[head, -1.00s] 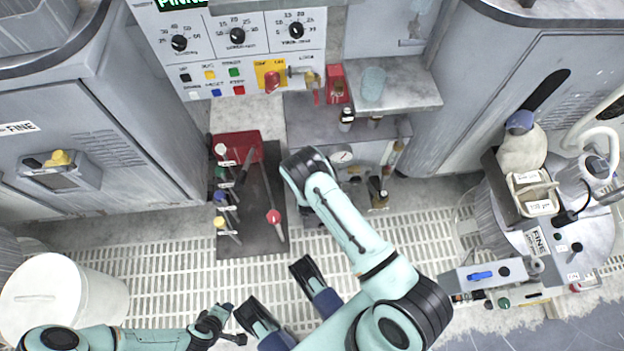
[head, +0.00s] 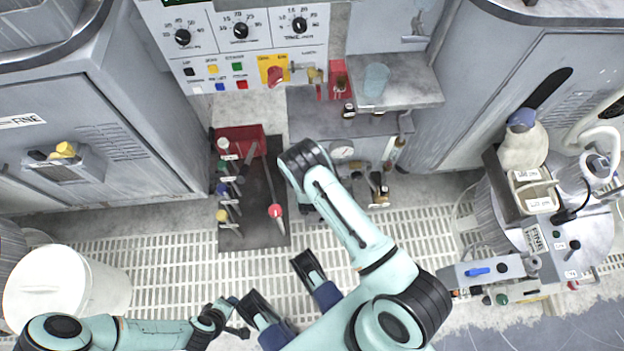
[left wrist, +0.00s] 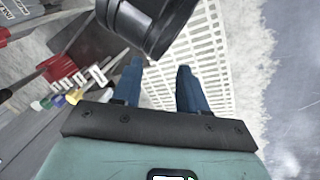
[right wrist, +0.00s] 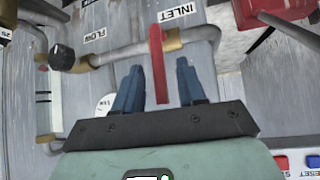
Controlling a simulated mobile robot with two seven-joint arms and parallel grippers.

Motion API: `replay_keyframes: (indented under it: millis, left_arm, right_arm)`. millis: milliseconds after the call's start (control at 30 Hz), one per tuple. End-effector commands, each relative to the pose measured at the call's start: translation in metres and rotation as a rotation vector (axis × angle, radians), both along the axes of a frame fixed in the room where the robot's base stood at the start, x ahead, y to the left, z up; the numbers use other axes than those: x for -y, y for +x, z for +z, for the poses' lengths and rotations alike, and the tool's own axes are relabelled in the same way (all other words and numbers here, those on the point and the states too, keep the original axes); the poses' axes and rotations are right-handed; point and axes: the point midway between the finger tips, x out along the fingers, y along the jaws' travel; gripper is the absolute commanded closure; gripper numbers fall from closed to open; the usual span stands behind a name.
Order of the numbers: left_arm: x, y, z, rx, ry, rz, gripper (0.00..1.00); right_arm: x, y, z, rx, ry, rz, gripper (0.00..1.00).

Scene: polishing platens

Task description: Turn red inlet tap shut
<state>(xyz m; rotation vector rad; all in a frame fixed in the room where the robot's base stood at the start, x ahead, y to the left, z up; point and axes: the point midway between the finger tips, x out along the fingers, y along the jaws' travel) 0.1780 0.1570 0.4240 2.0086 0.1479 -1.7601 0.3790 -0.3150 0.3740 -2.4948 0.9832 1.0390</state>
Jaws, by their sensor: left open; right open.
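The red inlet tap handle (right wrist: 157,62) is a narrow lever on a brass fitting of a grey pipe, below the INLET label. In the right wrist view it runs straight down the picture. My right gripper (right wrist: 157,82) is open around it, with the handle between the blue fingers and a gap on both sides. In the head view my right arm hides that tap and the right gripper. My left gripper (head: 284,286) is open and empty above the grating; it also shows in the left wrist view (left wrist: 158,85).
A gauge (right wrist: 105,103) and a black-knobbed flow valve (right wrist: 62,57) sit beside the tap. A red tool rack (head: 240,138) with coloured tools stands to the left. The control panel (head: 245,45) is above. A white bucket (head: 50,290) stands at lower left. Grating floor lies open between.

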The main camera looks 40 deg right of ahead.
Motion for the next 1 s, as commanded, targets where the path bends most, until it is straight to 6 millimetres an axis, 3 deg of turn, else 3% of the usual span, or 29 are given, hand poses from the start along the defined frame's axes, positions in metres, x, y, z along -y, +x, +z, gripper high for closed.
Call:
replay_keyframes:
  millis: [200, 433, 1000]
  left_arm:
    - [0.013, -0.025, 0.022, -0.065, -0.032, -0.028, 0.57]
    - [0.021, -0.042, 0.035, -0.111, -0.054, -0.046, 0.57]
    - [0.023, -0.048, 0.038, -0.128, -0.062, -0.054, 0.57]
  right_arm:
    - [-0.026, -0.026, 0.041, -0.001, 0.002, 0.001, 0.60]
    - [-0.046, -0.047, 0.068, 0.000, 0.001, 0.001, 0.60]
    - [-0.053, -0.056, 0.077, 0.000, 0.001, -0.001, 0.60]
